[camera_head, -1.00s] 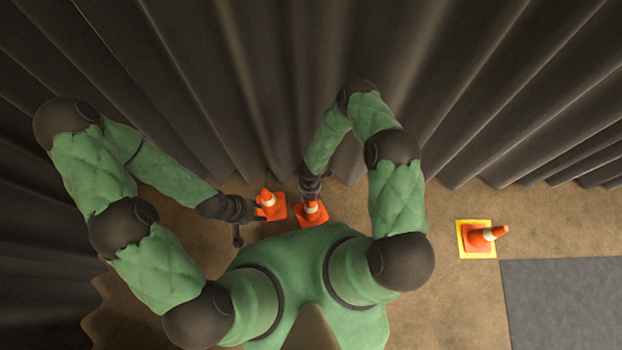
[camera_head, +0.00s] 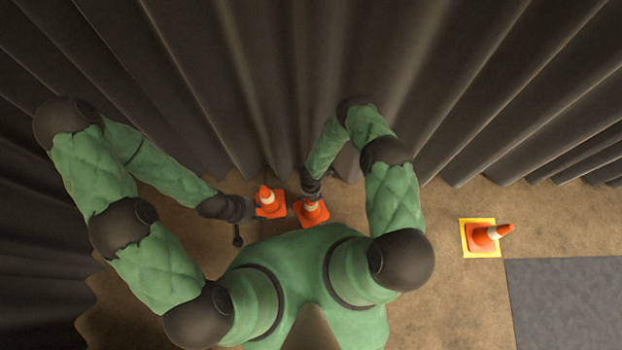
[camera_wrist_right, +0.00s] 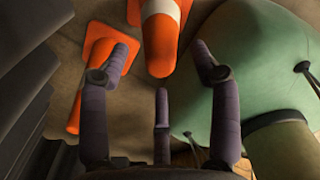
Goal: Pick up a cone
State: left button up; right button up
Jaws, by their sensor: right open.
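Two orange cones with white bands stand close together on the floor, a left cone (camera_head: 269,203) and a right cone (camera_head: 312,211). My left gripper (camera_head: 240,222) is beside the left cone, on its left, with fingers spread and nothing seen between them. My right gripper (camera_head: 312,188) is just above the right cone in the head view. In the right wrist view its fingers (camera_wrist_right: 162,62) are open around empty space, with the tip of one cone (camera_wrist_right: 160,40) reaching in between the upper fingertips. Another cone (camera_wrist_right: 98,50) shows behind the left finger. Contact cannot be told.
A third cone (camera_head: 484,237) stands on a yellow square (camera_head: 467,252) at the right. A grey mat (camera_head: 570,300) lies at the lower right. Dark folded curtains (camera_head: 300,90) border the floor behind and at the left. Brown floor (camera_head: 440,290) is clear between my body and the mat.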

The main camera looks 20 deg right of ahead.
notch_tip(320, 180, down, 3)
jog(key=shift+r+b, duration=0.2)
jog(key=shift+b, duration=0.2)
jog(key=shift+r, duration=0.1)
jog(key=shift+c, duration=0.3)
grip_shut()
jog(key=shift+r, duration=0.15)
